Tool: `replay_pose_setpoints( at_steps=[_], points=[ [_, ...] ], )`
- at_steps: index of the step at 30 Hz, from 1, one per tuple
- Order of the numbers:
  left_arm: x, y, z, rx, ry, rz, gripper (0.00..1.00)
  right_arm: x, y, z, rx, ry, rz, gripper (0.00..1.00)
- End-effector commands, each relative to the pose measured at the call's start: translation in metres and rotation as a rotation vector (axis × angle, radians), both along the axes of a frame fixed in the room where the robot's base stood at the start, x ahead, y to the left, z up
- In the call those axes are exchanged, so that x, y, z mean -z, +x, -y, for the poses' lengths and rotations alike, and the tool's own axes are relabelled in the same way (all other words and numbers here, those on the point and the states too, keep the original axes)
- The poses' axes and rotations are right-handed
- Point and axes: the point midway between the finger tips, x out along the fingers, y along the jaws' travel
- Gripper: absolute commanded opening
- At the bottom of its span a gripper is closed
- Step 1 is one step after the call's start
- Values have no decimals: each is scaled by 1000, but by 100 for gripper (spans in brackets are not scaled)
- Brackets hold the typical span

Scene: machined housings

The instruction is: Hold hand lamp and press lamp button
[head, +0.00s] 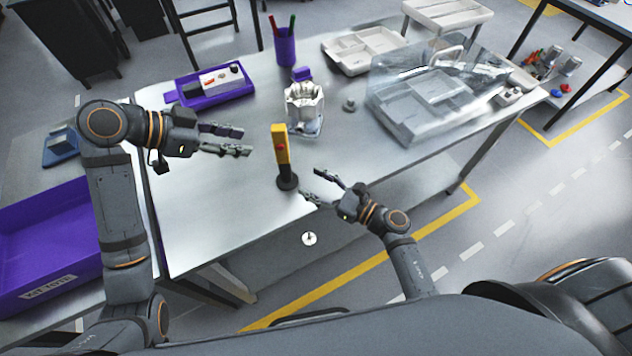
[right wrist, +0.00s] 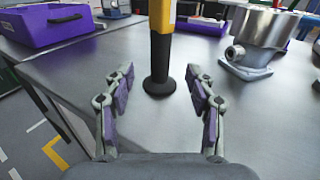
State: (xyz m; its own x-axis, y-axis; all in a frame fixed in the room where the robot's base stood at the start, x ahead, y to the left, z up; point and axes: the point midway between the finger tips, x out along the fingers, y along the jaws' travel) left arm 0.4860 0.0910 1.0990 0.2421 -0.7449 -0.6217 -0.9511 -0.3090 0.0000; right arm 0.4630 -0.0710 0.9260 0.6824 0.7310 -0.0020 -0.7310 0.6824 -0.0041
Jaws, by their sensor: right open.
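The hand lamp (head: 281,155) stands upright on the metal table, with a yellow upper body and a black lower part on a round black base. A red button (head: 281,147) shows on its yellow body. My left gripper (head: 248,141) is open and empty to the left of the lamp, its fingers pointing at it. My right gripper (head: 312,184) is open and empty to the right of the lamp's base. In the right wrist view the lamp's black lower part (right wrist: 161,62) stands ahead, between and beyond the open fingers (right wrist: 160,85); its top is cut off.
A metal housing (head: 304,106) stands behind the lamp on the table (head: 200,215). A purple tray (head: 215,98), a purple pen cup (head: 285,48), white trays (head: 362,50) and a clear cover (head: 435,98) are further back. The table's front left is clear.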

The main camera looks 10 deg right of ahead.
Motion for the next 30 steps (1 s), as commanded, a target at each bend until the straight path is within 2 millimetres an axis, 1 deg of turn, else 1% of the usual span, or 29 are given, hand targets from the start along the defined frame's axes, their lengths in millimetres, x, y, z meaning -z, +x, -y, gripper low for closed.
replay_pose_setpoints(
  at_steps=[4,9,15,21,28,29,30],
  points=[
    [0,0,0,0,0,0,38,-1,13,-12,3,6,2,56],
    [0,0,0,0,0,0,38,-2,38,-39,2,9,1,56],
    [0,0,0,0,0,0,38,-1,61,-64,2,7,-2,56],
    [0,0,0,0,0,0,38,-1,71,-74,2,5,-1,56],
    [0,0,0,0,0,0,38,-1,72,-75,2,4,-2,56],
    [0,0,0,0,0,0,38,-1,72,-75,2,4,-2,55],
    [0,0,0,0,0,0,38,-1,72,-75,2,4,-2,49]
  ],
)
